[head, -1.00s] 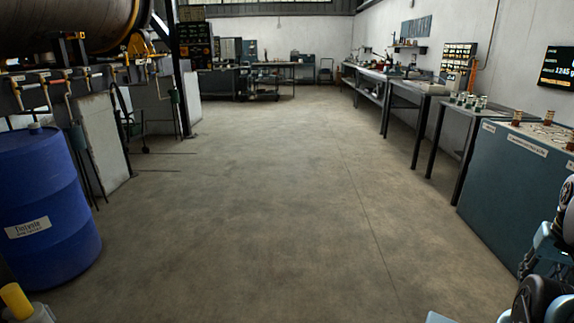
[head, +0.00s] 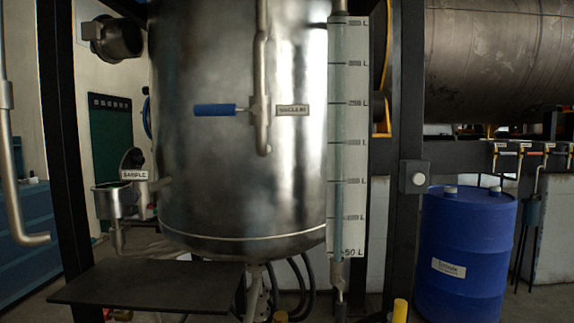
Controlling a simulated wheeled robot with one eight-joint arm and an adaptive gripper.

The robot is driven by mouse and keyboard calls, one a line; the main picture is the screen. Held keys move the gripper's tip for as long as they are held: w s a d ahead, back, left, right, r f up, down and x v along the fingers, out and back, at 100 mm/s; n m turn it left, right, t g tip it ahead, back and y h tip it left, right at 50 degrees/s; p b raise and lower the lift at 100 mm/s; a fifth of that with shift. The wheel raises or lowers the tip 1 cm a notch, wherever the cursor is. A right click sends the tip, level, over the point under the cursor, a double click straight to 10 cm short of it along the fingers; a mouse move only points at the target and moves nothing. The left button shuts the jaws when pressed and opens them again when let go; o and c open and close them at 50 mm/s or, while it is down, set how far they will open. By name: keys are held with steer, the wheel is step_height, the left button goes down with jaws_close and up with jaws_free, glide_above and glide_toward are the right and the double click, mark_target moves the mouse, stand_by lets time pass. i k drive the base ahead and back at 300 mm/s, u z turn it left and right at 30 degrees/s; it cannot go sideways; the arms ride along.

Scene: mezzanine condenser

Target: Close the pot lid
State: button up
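A small metal sample pot (head: 113,203) is at the left in the head view, in front of a dark post and beside the big steel tank. A round metal disc (head: 132,160) with a dark knob stands tilted up just behind and to the right of the pot's rim; it looks like the pot lid, raised off the mouth. A label reading SAMPLE (head: 134,175) is below the disc. The inside of the pot cannot be made out. My gripper is not in view.
The steel tank (head: 238,140) fills the middle, with a blue-handled vacuum valve (head: 214,110) and a level gauge (head: 348,150). A dark flat shelf (head: 150,287) juts out below the pot. A blue barrel (head: 463,260) stands at the right.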

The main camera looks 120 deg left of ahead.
mark_target(134, 159)
steer(key=u, duration=4.95)
steer(key=i, duration=1.65)
